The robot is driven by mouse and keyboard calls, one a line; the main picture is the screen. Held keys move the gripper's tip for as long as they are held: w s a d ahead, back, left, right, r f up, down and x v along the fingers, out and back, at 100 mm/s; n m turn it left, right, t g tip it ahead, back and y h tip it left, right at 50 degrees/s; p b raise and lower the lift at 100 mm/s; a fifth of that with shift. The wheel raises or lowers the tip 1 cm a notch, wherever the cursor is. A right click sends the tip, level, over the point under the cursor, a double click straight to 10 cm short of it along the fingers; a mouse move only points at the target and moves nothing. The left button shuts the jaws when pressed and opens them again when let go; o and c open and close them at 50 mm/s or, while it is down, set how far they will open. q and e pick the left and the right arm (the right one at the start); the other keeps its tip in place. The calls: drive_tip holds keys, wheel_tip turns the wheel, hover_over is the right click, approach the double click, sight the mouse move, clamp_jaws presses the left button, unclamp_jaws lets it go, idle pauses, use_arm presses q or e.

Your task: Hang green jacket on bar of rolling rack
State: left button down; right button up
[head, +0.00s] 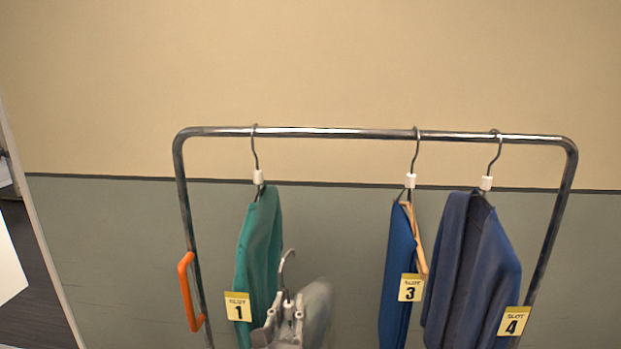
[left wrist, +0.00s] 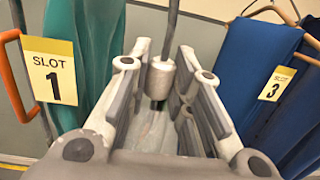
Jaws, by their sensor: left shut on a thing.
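My left gripper (head: 287,318) is low in the head view, between the slot 1 and slot 3 garments. It is shut on the white neck of a hanger (left wrist: 161,76), seen between the fingers in the left wrist view. The hanger's hook (head: 288,262) points up, below the bar and apart from it. A pale grey-green jacket (head: 317,306) hangs from this hanger, partly hidden behind the gripper. The rolling rack's bar (head: 340,133) runs across above, with open bar between the slot 1 and slot 3 hooks. My right gripper is not in view.
A teal garment (head: 260,240) with a slot 1 tag hangs close left of my gripper. A blue garment (head: 397,255) with a slot 3 tag and a navy one (head: 470,265) with a slot 4 tag hang right. An orange handle (head: 186,292) is on the left post.

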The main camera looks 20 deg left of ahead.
use_arm(q)
drive_tip(key=w+r+y+p, duration=0.1)
drive_tip(key=w+r+p, duration=0.3)
drive_tip(key=r, duration=0.6)
drive_tip(key=w+r+p, duration=0.2)
drive_tip(key=w+r, duration=0.3)
drive_tip(key=r, duration=0.6)
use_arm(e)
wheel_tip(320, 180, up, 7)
use_arm(q)
drive_tip(key=w+f+b, duration=0.2)
drive_tip(key=w+b, duration=0.5)
drive_tip(key=w, duration=0.9)
drive_tip(key=shift+w+f, duration=0.2)
drive_tip(key=shift+f, duration=0.05)
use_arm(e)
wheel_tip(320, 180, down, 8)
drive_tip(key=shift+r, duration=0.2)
use_arm(q)
drive_tip(key=shift+d, duration=0.15)
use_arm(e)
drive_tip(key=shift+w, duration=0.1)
